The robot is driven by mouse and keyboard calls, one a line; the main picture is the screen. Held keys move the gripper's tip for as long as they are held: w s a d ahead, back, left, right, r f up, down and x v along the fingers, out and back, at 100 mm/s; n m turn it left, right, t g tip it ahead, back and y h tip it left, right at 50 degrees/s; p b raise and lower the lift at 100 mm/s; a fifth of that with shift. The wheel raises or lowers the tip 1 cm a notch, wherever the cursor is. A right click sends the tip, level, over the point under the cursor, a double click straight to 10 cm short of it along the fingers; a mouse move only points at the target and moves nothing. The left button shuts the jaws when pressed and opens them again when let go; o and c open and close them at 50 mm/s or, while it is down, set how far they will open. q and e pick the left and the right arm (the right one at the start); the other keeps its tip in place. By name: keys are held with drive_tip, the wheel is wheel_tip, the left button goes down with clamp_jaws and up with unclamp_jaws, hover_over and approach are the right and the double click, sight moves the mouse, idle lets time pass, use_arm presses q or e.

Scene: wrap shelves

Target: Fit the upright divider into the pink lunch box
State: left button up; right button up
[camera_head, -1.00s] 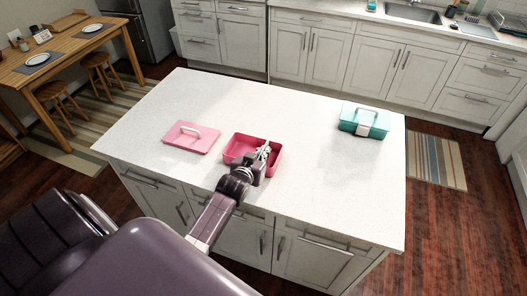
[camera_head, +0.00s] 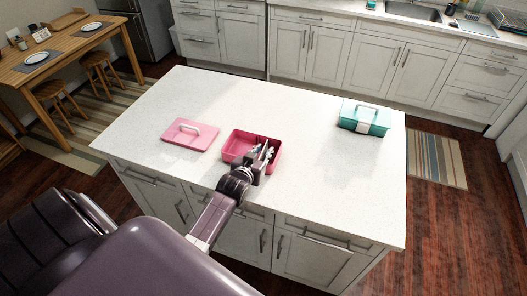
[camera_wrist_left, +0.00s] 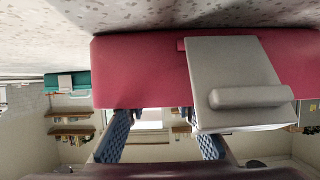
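The pink lunch box (camera_head: 232,146) stands open on the white island counter. A thin pink upright edge, which looks like the divider (camera_head: 257,139), shows inside it, mostly behind my fingers; I cannot tell how deep it sits. My left gripper (camera_head: 261,153) is at the box's front right part, its fingers spread apart. In the left wrist view, which is upside down, the blue-padded fingers (camera_wrist_left: 160,135) have an empty gap between them. The box's pink wall (camera_wrist_left: 135,70) and a grey latch-like flap (camera_wrist_left: 235,80) are close to the camera. My right gripper is out of view.
The pink lid (camera_head: 190,136) with its white handle lies flat left of the box. A teal lunch box (camera_head: 364,117) stands closed at the right end of the island counter (camera_head: 330,190). The counter between the boxes is clear.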

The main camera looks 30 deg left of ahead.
use_arm(q)
drive_tip(key=shift+s+f, duration=0.15)
drive_tip(key=shift+f, duration=0.1)
drive_tip(key=v, duration=1.2)
drive_tip(key=shift+r, duration=0.2)
drive_tip(key=shift+d, duration=0.15)
